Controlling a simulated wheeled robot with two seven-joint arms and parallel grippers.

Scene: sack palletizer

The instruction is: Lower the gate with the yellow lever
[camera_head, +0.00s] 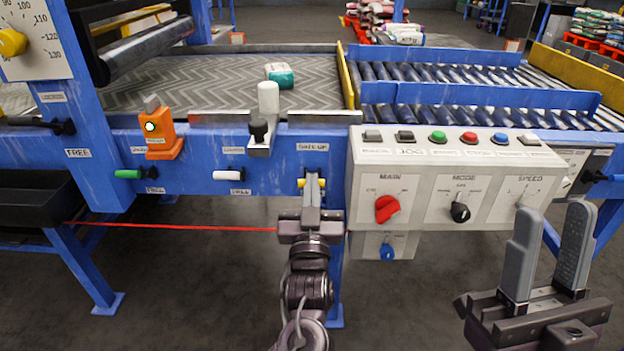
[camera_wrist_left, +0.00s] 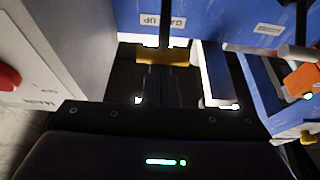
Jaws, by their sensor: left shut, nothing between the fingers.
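The yellow lever (camera_head: 303,183) sits on the blue front rail, below a "GATE UP" label (camera_head: 312,147). My left gripper (camera_head: 313,178) is shut and empty, its fingertips up at the lever and partly hiding it. In the left wrist view the yellow lever (camera_wrist_left: 165,55) lies across the fingertips; I cannot tell whether they touch. A yellow upright plate (camera_head: 348,76) stands between the belt and the rollers; it looks like the gate and appears raised. My right gripper (camera_head: 548,245) is open and empty at the lower right.
A control box (camera_head: 450,165) with buttons and knobs is just right of the lever. A white handle (camera_head: 229,175), a green handle (camera_head: 130,174) and an orange device (camera_head: 160,135) are on the left. A red cord (camera_head: 180,227) runs below.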

